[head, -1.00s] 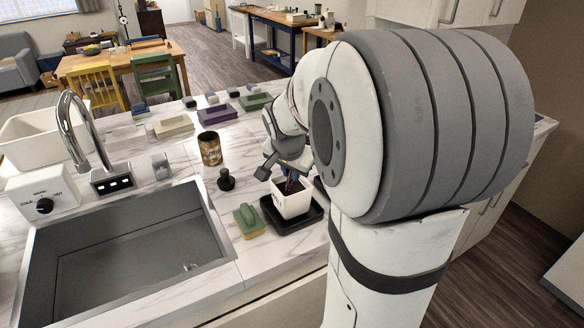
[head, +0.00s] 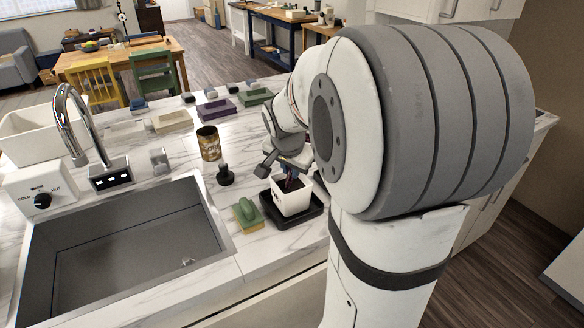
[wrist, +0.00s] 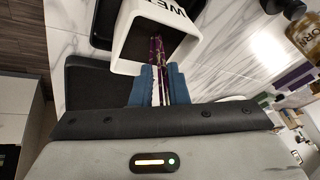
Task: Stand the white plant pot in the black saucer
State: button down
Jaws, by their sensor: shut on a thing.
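The white plant pot (head: 293,201) holds dark soil and stands upright over the black saucer (head: 275,218), within its outline in the head view. I cannot tell whether its base touches the saucer. My gripper (head: 290,168) is above the pot's opening, partly hidden by my arm. In the wrist view my gripper's blue fingers (wrist: 160,80) are shut at the pot (wrist: 128,48), with purple stems between them. Dark lettering shows on the pot's side. The exact grip is unclear.
A green and yellow sponge (head: 248,216) lies left of the saucer. A black stopper-like thing (head: 225,176) and a brown can (head: 209,143) stand behind it. The sink (head: 130,245) is at left. A black flat thing (wrist: 95,85) shows in the wrist view.

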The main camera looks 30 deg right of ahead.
jog(key=shift+f, duration=0.1)
jog(key=c, duration=0.5)
grip_release()
jog(key=shift+r, duration=0.2)
jog(key=shift+r+p, duration=0.7)
jog(key=shift+r, duration=0.4)
jog(key=shift+s+a, duration=0.15)
jog(key=shift+s+a+b, duration=0.7)
jog(key=shift+s+a, duration=0.5)
jog(key=shift+s, duration=0.35)
jog(key=shift+s+a+b, duration=0.7)
jog(key=shift+s+a, duration=0.5)
jog(key=shift+s, duration=0.3)
jog(key=shift+s+a+b, duration=0.7)
jog(key=shift+s+a, duration=0.5)
jog(key=shift+s, duration=0.35)
